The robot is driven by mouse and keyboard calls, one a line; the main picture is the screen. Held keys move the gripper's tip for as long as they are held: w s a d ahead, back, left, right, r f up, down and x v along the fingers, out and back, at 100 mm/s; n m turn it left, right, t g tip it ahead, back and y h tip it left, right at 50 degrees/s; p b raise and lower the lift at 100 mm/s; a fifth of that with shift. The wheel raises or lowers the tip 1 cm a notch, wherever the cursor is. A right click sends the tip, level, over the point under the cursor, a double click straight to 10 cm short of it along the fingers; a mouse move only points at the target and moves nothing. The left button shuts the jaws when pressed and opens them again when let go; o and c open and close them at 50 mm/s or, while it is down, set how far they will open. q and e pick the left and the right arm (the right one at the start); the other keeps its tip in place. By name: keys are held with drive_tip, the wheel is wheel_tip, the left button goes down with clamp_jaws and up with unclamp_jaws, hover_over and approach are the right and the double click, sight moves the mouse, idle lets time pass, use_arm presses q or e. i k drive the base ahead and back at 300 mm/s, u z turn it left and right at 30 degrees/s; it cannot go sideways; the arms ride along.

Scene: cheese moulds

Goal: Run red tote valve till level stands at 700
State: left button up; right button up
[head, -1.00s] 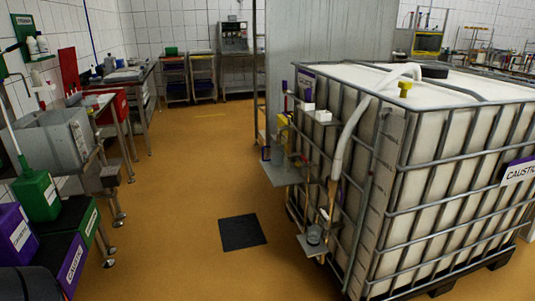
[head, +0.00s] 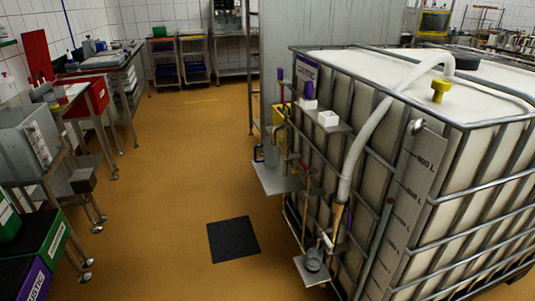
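A large white caged tote (head: 490,165) fills the right side of the head view. A grey scale plate (head: 418,170) with litre marks, one reading about 800 L, runs down its near corner. Most of the other marks are too small to read, and I cannot tell where the level stands. Small fittings (head: 303,168), some reddish, sit on the tote's left face; I cannot tell which is the red valve or how it is set. A pale hose (head: 362,145) runs from the top down this face. Neither of my grippers is in view.
A small shelf (head: 275,182) and a lower bracket with a cup (head: 313,262) jut from the tote's left face. A black mat (head: 233,240) lies on the open orange floor. Benches and a red bin (head: 92,92) line the left side. A grey panel (head: 325,32) stands behind the tote.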

sight(302, 163)
drive_tip(key=z, duration=0.15)
drive_tip(key=i, duration=0.95)
drive_tip(key=z, duration=1.1)
drive_tip(key=i, duration=0.45)
drive_tip(key=z, duration=0.4)
